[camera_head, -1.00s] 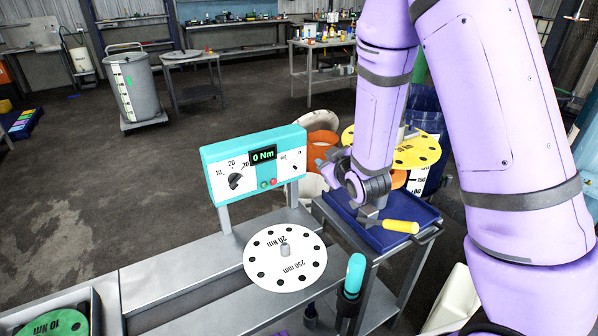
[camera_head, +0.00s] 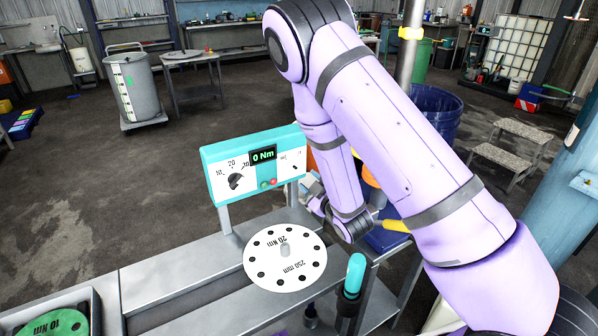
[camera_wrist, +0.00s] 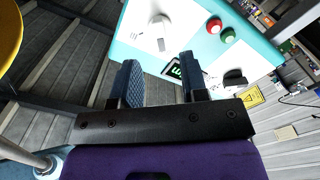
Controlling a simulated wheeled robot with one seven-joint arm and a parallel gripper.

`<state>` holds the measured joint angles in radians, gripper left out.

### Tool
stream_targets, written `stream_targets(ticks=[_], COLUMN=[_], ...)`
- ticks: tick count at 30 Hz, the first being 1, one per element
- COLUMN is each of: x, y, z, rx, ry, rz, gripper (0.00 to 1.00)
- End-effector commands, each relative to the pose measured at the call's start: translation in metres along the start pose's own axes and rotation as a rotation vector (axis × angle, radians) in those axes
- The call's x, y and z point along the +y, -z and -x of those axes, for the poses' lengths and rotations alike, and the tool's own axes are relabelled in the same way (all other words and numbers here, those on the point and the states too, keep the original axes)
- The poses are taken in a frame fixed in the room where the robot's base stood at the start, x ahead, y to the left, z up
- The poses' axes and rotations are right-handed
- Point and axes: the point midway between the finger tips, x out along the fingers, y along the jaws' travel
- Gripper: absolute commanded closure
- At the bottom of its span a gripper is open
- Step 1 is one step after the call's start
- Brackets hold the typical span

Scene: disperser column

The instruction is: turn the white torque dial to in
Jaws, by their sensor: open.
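The turquoise control panel (camera_head: 210,160) has a white face and a display reading 0 Nm. In the wrist view the panel (camera_wrist: 195,50) appears turned round. The white dial (camera_wrist: 160,30) has a pale handle; it lies ahead of my fingers, apart from them. In the head view this dial (camera_head: 294,166) is small at the panel's right, and its label is too small to read. My gripper (camera_wrist: 160,80) is open and empty, its dark fingers spread before the panel. In the head view it is mostly hidden by my arm, just right of the panel.
A black knob (camera_head: 236,181) with a 10 and 20 scale sits on the panel's left. Green (camera_wrist: 228,35) and red (camera_wrist: 214,26) buttons are between the dials. A white disc (camera_head: 262,265) lies on the bench below. A turquoise-topped handle (camera_head: 355,272) stands to its right.

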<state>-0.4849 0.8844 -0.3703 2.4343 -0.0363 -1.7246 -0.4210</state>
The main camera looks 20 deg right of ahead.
Motion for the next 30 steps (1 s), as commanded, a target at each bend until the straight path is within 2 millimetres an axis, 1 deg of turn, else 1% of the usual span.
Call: stream_targets(ticks=[1, 6, 12, 17, 24, 25, 26, 27, 30], x=[0.0, 0.0, 0.0, 0.0, 0.0, 0.0, 0.0, 0.0, 0.0], y=[0.001, 0.001, 0.0, 0.0, 0.0, 0.0, 0.0, 0.0, 0.0], z=[-0.01, -0.038, -0.06, -0.066, -0.067, -0.067, -0.067, -0.067, -0.067], rx=[0.003, 0.002, 0.0, -0.001, -0.002, -0.002, -0.002, -0.002, -0.002], ry=[-0.001, -0.001, -0.001, -0.001, 0.0, 0.0, 0.0, 0.0, 0.0], rz=[0.0, -0.001, -0.001, -0.001, -0.001, -0.001, -0.001, -0.001, -0.001], gripper=[0.6, 0.6, 0.6, 0.6, 0.6, 0.64, 0.71, 0.8, 1.0])
